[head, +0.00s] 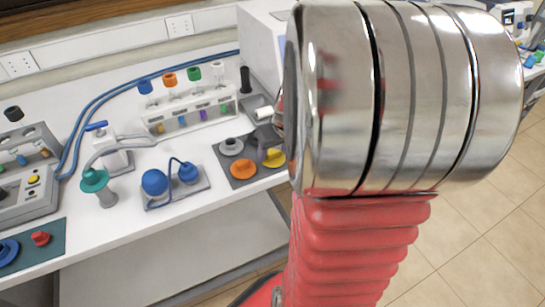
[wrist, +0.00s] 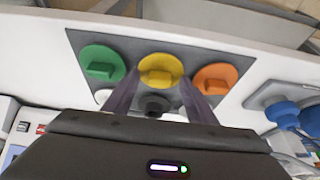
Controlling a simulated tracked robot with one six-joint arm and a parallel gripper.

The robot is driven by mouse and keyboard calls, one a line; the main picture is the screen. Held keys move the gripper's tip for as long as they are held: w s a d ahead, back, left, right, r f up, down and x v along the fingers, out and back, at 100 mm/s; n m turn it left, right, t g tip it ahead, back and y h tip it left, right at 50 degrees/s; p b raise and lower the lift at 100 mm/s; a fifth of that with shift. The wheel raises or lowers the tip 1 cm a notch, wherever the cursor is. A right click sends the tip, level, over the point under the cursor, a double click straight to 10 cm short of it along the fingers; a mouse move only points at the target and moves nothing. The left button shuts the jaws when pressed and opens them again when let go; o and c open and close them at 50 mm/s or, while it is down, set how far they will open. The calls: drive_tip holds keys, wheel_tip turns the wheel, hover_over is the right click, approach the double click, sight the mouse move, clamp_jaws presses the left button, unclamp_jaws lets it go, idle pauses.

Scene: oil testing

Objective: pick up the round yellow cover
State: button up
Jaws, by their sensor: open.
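The round yellow cover (wrist: 160,68) lies on a dark grey mat (wrist: 215,55) in the wrist view, with a raised grip tab on top. In the head view a part of the yellow cover (head: 274,158) shows beside my arm. My gripper (wrist: 158,92) is open, with one finger on each side of the yellow cover's near part. I cannot tell how high the fingers are above the mat. In the head view my arm hides most of the gripper.
A green cover (wrist: 101,65) and an orange cover (wrist: 215,78) flank the yellow one closely. A black cover (wrist: 154,105) lies partly hidden below it. Blue bulbs on a stand (head: 178,185) and a vial rack (head: 190,110) stand on the white bench.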

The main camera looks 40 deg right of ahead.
sight(274, 153)
drive_tip(key=shift+c, duration=0.4)
drive_tip(key=c, duration=1.1)
wheel_tip(274, 153, up, 10)
drive_tip(key=shift+a+f, duration=0.1)
drive_tip(key=shift+a, duration=0.05)
idle(0.5)
